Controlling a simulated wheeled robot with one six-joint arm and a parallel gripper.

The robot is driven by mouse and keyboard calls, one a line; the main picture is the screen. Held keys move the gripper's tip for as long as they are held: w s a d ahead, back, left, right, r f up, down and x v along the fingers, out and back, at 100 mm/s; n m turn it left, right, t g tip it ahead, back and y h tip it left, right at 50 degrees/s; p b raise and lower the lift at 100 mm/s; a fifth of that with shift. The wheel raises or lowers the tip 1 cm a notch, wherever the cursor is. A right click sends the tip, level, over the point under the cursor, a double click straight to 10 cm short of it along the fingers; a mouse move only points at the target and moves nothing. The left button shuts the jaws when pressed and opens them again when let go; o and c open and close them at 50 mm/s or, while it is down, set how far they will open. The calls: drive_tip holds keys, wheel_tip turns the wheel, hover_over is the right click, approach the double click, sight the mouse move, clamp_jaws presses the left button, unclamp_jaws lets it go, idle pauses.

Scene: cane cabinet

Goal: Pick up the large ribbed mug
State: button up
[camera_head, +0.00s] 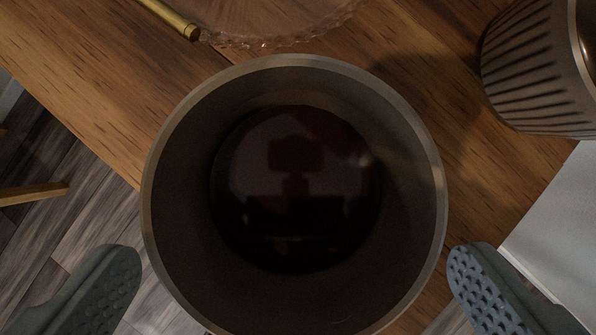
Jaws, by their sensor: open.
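A large round mug (295,85) fills the middle of the view, seen from above with its mouth open toward me. It holds dark reddish liquid (295,190) with reflections on it. Its outer side is hidden, so I cannot see ribs on it. My gripper (295,258) is open, with one finger to the lower left and one to the lower right of the mug. A gap shows between each finger and the rim. A second mug (540,75), with clear dark ribs on its side, is cut off at the upper right.
The mugs are over a wooden table (80,70). A clear glass dish (265,18) with a scalloped edge and a brass-coloured rod (170,18) lie at the top. A white sheet-like item (560,230) is at the right. Grey plank floor (50,210) shows past the table edge at lower left.

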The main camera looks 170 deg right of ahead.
hover_over(294, 192)
wheel_tip(294, 192, down, 5)
drive_tip(key=shift+f, duration=0.2)
drive_tip(key=shift+r, duration=0.1)
drive_tip(key=c, duration=1)
